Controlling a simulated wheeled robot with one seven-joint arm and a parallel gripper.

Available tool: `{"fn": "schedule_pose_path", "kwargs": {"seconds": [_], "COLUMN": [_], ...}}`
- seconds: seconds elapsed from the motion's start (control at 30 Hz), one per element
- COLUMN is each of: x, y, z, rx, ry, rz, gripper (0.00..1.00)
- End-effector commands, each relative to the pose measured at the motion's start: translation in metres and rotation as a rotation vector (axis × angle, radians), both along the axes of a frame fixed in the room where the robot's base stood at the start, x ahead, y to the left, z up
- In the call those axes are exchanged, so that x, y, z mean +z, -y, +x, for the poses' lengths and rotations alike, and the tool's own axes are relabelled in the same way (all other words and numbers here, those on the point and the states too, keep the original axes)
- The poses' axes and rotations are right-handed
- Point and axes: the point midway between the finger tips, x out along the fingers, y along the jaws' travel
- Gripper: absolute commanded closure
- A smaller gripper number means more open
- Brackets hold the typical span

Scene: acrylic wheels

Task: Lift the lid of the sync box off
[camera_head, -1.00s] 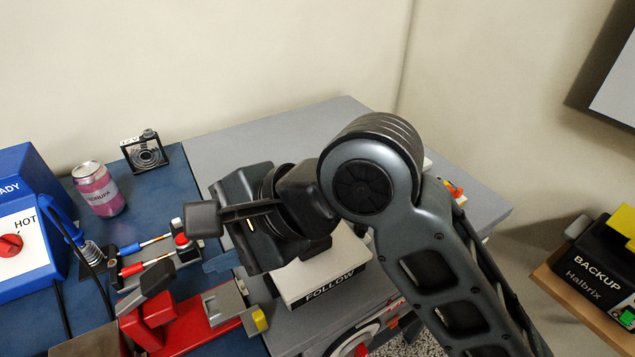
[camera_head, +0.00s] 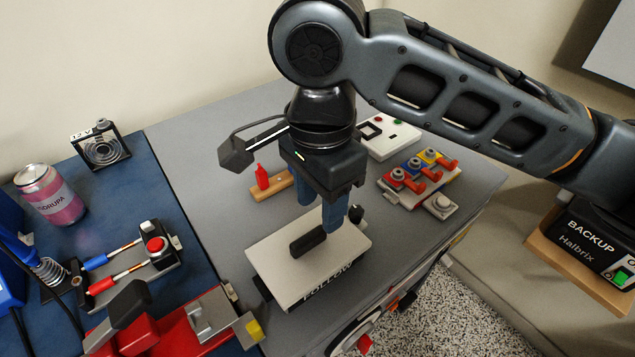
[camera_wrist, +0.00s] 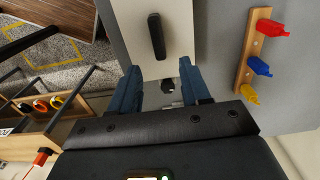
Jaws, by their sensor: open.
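A black bar handle (camera_head: 308,242) stands on the lid. The lid sits on the box. My gripper (camera_head: 318,216) points down with its blue fingers apart and empty, over the lid's back part, just behind the handle in the head view. In the wrist view, the lid (camera_wrist: 178,50) and handle (camera_wrist: 156,37) lie beyond the open fingers (camera_wrist: 160,75), with the handle roughly in line with the gap. Height above the lid is unclear.
Behind stand a wooden strip with a red peg (camera_head: 263,178), a white device (camera_head: 388,137) and a panel of coloured levers (camera_head: 420,176). A small black knob (camera_head: 356,213) is by the lid's back right corner. A red fixture (camera_head: 195,330) stands front left.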

Motion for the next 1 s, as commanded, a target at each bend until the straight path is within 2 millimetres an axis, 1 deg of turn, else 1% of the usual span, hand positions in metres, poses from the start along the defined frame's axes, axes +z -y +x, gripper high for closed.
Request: {"fn": "schedule_pose_path", "kwargs": {"seconds": [0.03,0.1,0.3,0.5,0.73,1.0], "x": [-0.008,-0.019,-0.042,-0.051,-0.051,-0.051], "y": [0.000,0.000,0.000,-0.001,-0.001,-0.001], "z": [0.000,0.000,0.000,0.000,0.000,0.000], "rx": [-0.001,-0.001,0.001,0.002,0.002,0.002], "ry": [0.000,-0.001,0.001,0.001,0.001,0.001], "rz": [-0.001,-0.001,0.001,0.002,0.003,0.003], "gripper": [0.53,0.53,0.53,0.53,0.53,0.79]}}
